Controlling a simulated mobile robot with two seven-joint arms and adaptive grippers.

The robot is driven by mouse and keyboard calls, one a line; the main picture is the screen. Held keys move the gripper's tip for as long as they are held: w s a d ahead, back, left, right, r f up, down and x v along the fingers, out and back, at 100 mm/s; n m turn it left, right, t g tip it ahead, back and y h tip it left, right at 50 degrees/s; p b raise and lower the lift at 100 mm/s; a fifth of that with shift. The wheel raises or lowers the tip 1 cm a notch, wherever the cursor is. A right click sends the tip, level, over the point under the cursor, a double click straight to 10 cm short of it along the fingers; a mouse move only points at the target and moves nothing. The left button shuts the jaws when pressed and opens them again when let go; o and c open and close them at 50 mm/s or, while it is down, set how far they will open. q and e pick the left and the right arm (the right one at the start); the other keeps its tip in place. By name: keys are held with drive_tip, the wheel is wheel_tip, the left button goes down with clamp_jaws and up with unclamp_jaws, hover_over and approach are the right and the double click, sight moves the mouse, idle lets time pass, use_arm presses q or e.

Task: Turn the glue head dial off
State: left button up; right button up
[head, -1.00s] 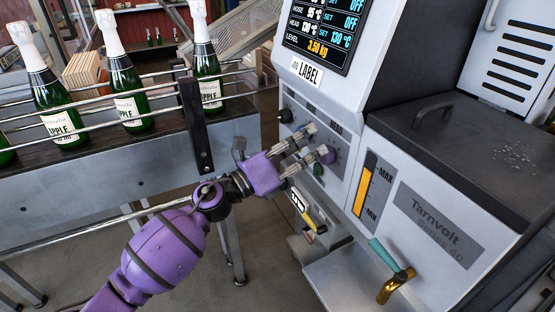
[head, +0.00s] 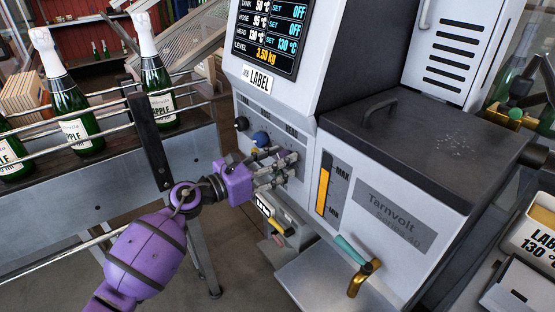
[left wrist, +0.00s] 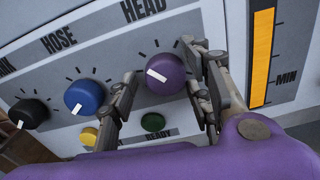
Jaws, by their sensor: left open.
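The purple head dial (left wrist: 165,73), under the HEAD label, shows in the left wrist view with its white mark pointing left and slightly up. My left gripper (left wrist: 162,90) is open, one finger on each side of this dial. I cannot tell whether the fingers touch it. In the head view the gripper (head: 277,167) is at the machine's control panel (head: 310,133) and largely hides the head dial. The display (head: 268,32) reads HEAD 130 °C, set 130 °C, while the tank and hose sets read OFF. My right gripper is not in view.
The blue hose dial (left wrist: 85,97) sits close left of the gripper's left finger, with a black dial (left wrist: 29,113) beyond. A yellow button (left wrist: 89,136) and a green button (left wrist: 153,122) lie below. A bottle conveyor (head: 100,180) stands left; a brass tap (head: 362,278) sits lower right.

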use_arm(q)
drive_tip(key=shift+d, duration=0.1)
drive_tip(key=shift+c, duration=0.4)
drive_tip(key=c, duration=1)
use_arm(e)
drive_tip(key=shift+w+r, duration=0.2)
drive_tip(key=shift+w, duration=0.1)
